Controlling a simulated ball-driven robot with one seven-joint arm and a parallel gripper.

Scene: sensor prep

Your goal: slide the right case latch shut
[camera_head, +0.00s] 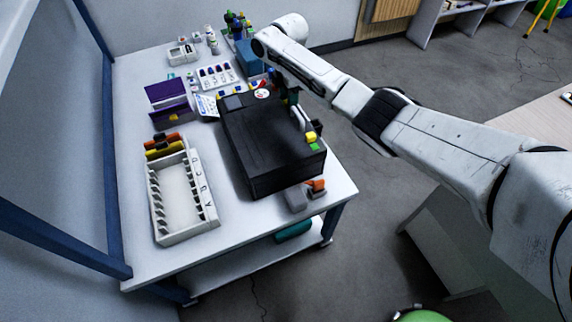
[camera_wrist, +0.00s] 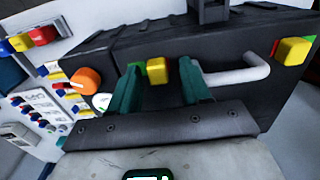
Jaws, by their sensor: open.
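The black case (camera_head: 262,145) lies on the white table, with a grey handle (camera_wrist: 240,76) along one side. One yellow latch block (camera_wrist: 158,70), with green beside it, sits near one end of the handle. Another yellow block (camera_wrist: 293,50), with red and green by it, sits past the handle's other end; in the head view this near-end latch (camera_head: 311,137) shows clear of my arm. My gripper (camera_wrist: 158,64) is open, its two teal fingers on either side of the first yellow block. I cannot tell whether they touch it. My arm partly hides this spot in the head view.
A white slotted rack (camera_head: 158,215) stands left of the case, with purple boxes (camera_head: 168,95) behind it. A grey and orange item (camera_head: 297,198) lies by the table's front edge. An orange knob (camera_wrist: 86,80) is close to my left finger.

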